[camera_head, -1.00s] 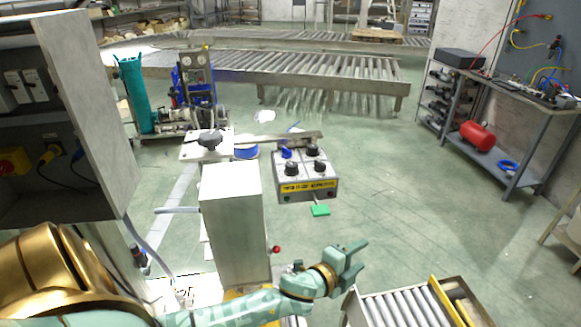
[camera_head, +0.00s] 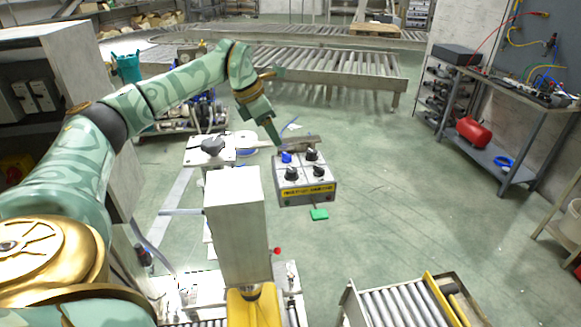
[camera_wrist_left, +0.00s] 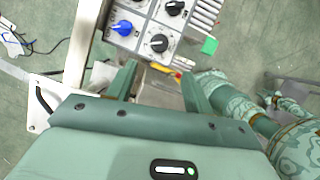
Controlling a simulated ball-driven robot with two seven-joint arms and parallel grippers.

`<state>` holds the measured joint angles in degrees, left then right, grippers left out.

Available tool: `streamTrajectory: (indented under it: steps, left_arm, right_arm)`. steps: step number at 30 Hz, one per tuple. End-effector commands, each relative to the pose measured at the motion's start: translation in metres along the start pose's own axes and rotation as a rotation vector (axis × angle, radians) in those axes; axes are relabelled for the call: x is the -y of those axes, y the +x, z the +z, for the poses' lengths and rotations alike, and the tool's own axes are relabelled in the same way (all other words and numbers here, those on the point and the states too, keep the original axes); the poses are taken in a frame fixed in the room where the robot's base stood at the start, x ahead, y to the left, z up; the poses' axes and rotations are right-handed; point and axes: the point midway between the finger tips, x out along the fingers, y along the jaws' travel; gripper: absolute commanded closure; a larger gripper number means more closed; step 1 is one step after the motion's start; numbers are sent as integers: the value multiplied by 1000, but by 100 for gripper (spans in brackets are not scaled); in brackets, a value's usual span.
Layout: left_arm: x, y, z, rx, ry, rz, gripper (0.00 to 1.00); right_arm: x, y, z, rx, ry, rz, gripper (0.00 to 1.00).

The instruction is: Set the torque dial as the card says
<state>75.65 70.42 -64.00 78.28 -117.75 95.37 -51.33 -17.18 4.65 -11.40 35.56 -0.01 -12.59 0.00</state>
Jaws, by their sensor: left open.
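A grey control box (camera_head: 287,198) in the head view carries a blue knob (camera_head: 286,157) and several black knobs (camera_head: 291,174), with a yellow label (camera_head: 307,190) on its front. I cannot read which knob is the torque dial. A small green piece (camera_head: 319,214) shows below the box; I see no writing on it and cannot tell if it is the card. My left gripper (camera_head: 273,138) points down near the blue knob. In the left wrist view its open, empty fingers (camera_wrist_left: 160,70) are short of the blue knob (camera_wrist_left: 123,27) and a black knob (camera_wrist_left: 159,42). My right gripper is not seen.
A tall white post (camera_head: 235,225) stands in front of the box. A metal bar (camera_head: 295,140) lies behind the knobs. A roller conveyor (camera_head: 405,305) is at the lower right. A workbench (camera_head: 520,105) is far right, with open floor between.

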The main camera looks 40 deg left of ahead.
Motion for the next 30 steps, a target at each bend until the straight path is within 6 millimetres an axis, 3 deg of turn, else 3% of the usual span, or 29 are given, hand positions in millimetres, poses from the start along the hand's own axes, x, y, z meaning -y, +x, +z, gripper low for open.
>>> streamTrajectory:
  steps: [9,15,21,29,30]
  left_arm:
    - [2,83,0,-1,0,-5,48]
    - [1,120,1,1,-1,-3,48]
    - [1,134,1,3,0,-2,48]
    - [1,136,1,3,1,-2,48]
    - [1,136,1,3,1,-2,57]
  right_arm:
    - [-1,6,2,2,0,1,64]
    - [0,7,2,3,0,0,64]
    - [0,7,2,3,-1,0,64]
    - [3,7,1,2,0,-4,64]
    - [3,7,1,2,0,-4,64]
